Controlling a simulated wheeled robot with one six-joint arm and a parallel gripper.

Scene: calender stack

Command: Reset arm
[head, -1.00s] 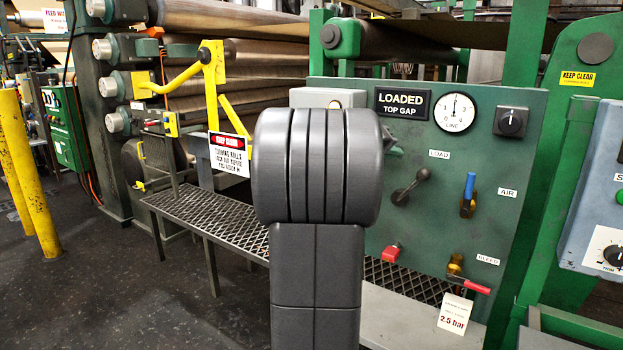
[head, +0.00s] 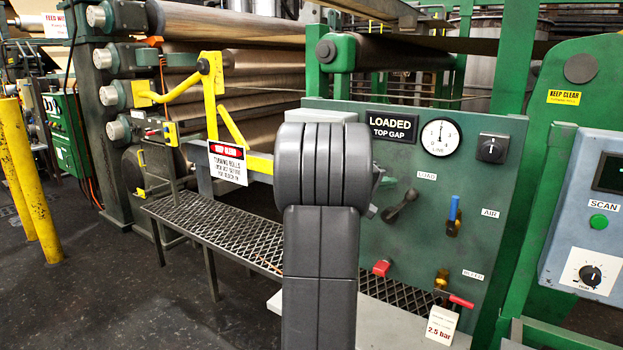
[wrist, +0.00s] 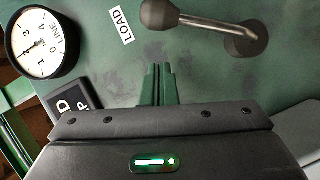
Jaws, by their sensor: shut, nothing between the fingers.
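My gripper (wrist: 158,84) shows in the wrist view with its two thin green fingers together and nothing between them. It points at the green control panel (head: 410,255). The dark load lever (wrist: 195,18) with its round knob lies beyond and to the right of the fingertips, apart from them.
The panel also bears a gauge (head: 440,137), a black knob (head: 491,148), a blue-handled air valve (head: 454,215), a red button (head: 381,267) and a bleed valve (head: 441,279). A mesh walkway (head: 210,230), yellow guard arm (head: 175,92) and grey scan box (head: 590,215) stand around.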

